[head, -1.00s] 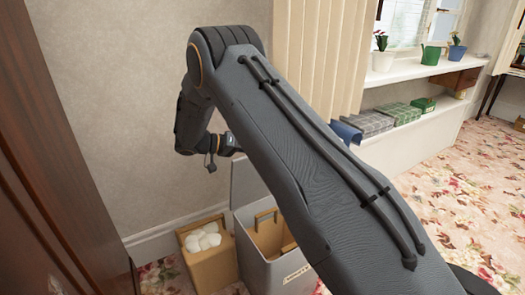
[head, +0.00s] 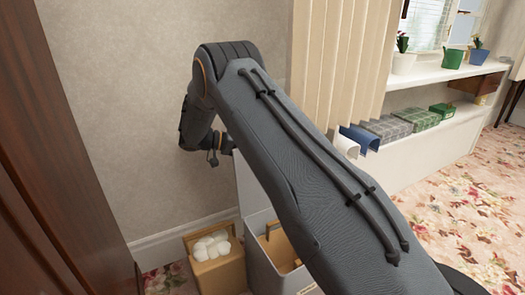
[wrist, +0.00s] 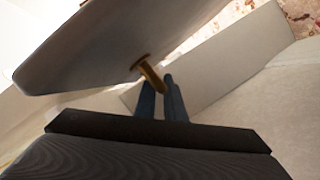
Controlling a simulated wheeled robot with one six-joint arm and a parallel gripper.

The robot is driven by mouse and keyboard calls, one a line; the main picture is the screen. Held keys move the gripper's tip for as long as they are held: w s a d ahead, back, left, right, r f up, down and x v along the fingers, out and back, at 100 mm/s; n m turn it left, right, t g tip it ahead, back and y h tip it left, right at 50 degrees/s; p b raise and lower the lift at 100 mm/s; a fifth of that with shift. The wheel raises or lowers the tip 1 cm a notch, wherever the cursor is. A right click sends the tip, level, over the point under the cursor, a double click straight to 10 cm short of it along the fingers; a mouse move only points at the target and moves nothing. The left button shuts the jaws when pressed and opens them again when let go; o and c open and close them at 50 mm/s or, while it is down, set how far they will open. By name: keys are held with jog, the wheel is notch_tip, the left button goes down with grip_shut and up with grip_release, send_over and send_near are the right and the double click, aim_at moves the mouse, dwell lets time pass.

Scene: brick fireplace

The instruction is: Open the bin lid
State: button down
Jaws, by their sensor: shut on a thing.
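The bin (head: 262,276) is a grey box on the floor, partly hidden behind my arm. Its lid (head: 244,190) stands raised at the back, and the bin's mouth is open. Brown, handled things (head: 275,246) show inside. In the wrist view the lid is a large grey panel (wrist: 110,50) with a small brass-coloured handle (wrist: 150,74). My gripper (wrist: 160,88) is shut on this handle, its two dark fingers close around it. In the head view the fingertips are hidden, and only my wrist shows beside the lid.
A tan box (head: 220,272) with white round things stands left of the bin. A dark wooden cabinet (head: 60,180) is at the left. A beige curtain (head: 335,70) and a white shelf (head: 440,135) with pots and boxes are at the right. Flowered carpet (head: 465,210) lies clear there.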

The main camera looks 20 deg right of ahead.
jog(key=shift+d, duration=0.15)
jog(key=c, duration=2.1)
grip_release()
jog(key=shift+d, duration=0.1)
jog(key=v, duration=0.8)
jog(key=shift+p, duration=0.3)
